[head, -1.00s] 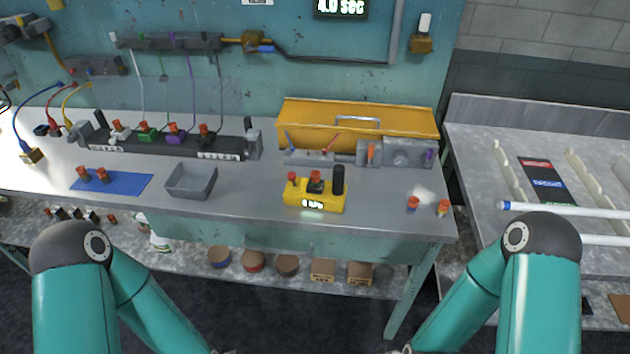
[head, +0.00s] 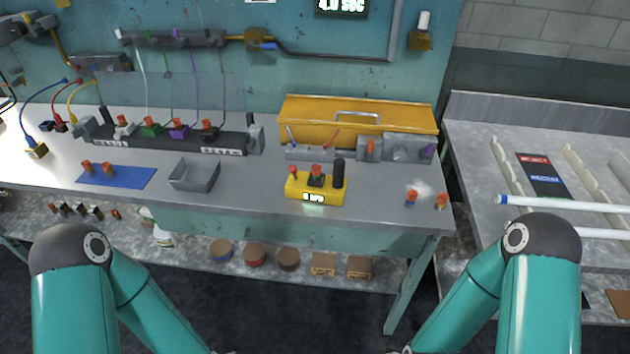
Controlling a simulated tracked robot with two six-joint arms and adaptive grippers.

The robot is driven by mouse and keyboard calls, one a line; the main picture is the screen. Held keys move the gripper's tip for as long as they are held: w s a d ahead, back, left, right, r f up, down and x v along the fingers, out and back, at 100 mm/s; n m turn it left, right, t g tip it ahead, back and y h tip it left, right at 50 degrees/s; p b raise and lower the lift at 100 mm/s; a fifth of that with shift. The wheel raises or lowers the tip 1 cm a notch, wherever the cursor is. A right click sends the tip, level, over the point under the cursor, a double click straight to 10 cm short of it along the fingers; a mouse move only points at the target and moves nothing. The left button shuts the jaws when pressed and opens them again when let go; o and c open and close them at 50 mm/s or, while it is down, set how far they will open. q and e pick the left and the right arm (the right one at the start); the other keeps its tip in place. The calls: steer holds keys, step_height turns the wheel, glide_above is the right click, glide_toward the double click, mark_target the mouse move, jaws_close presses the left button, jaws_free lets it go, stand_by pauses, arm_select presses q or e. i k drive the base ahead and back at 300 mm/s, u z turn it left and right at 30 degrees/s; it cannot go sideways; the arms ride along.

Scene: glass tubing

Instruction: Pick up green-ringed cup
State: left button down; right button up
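I cannot make out a green ring on any cup. Two small orange-brown cups, the left one (head: 87,167) and the right one (head: 107,171), stand on a blue mat (head: 137,179) at the bench's left. Two more small orange pieces stand at the bench's right end: one with a blue lower part (head: 411,198), and another (head: 441,201) whose ring colour is too small to tell. Several orange-topped pieces sit in the black rack, one on a green block (head: 151,130). Both my grippers are out of view; only my teal arm links show at the bottom.
A grey bin (head: 194,175) and a yellow device (head: 315,190) with a red button stand on the bench (head: 250,197). The black rack (head: 222,147) and an orange-yellow case (head: 358,118) are behind them. A side table (head: 475,160) holding white tubes is at right.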

mark_target(316, 168)
steer(key=k, duration=1.1)
steer(key=u, duration=0.6)
steer(key=i, duration=1.95)
steer(key=z, duration=0.45)
